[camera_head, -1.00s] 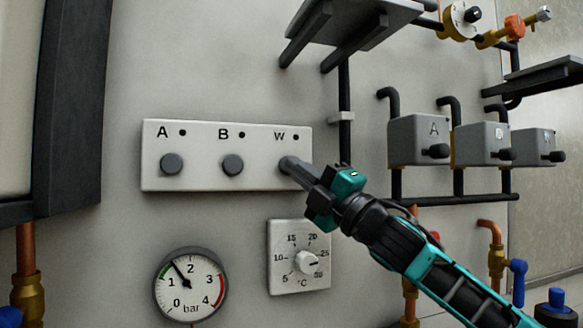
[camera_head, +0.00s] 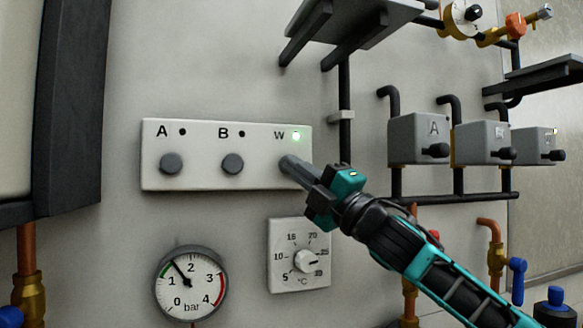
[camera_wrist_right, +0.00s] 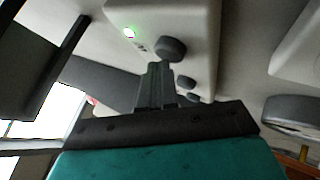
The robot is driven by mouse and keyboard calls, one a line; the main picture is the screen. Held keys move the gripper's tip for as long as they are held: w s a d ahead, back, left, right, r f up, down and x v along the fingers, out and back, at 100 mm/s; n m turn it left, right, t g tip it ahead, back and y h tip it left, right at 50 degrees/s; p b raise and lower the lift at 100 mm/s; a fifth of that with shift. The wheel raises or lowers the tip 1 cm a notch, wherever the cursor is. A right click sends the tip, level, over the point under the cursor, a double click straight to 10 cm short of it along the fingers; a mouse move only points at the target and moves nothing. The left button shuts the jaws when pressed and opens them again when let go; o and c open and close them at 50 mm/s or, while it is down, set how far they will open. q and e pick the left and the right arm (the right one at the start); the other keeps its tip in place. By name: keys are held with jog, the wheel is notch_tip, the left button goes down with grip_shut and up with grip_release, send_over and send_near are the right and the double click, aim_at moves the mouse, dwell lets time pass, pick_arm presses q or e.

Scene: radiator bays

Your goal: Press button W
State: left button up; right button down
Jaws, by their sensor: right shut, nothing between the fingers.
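The white button panel (camera_head: 205,181) is on the wall, with round grey buttons under A (camera_head: 171,164), B (camera_head: 232,164) and W. My left gripper is not in view.
Below the panel are a pressure gauge (camera_head: 191,284) and a temperature dial (camera_head: 299,257). To the right are grey valve boxes with black levers (camera_head: 418,140) and pipes. A shelf bracket (camera_head: 350,22) juts out above. A dark-framed unit (camera_head: 68,100) stands at the left.

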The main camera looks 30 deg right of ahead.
jog(key=s+a+b, duration=0.1)
jog(key=s+b, duration=0.2)
jog(key=s, duration=0.3)
jog(key=shift+a, duration=0.25)
dwell(0.4)
jog(key=shift+w, duration=0.1)
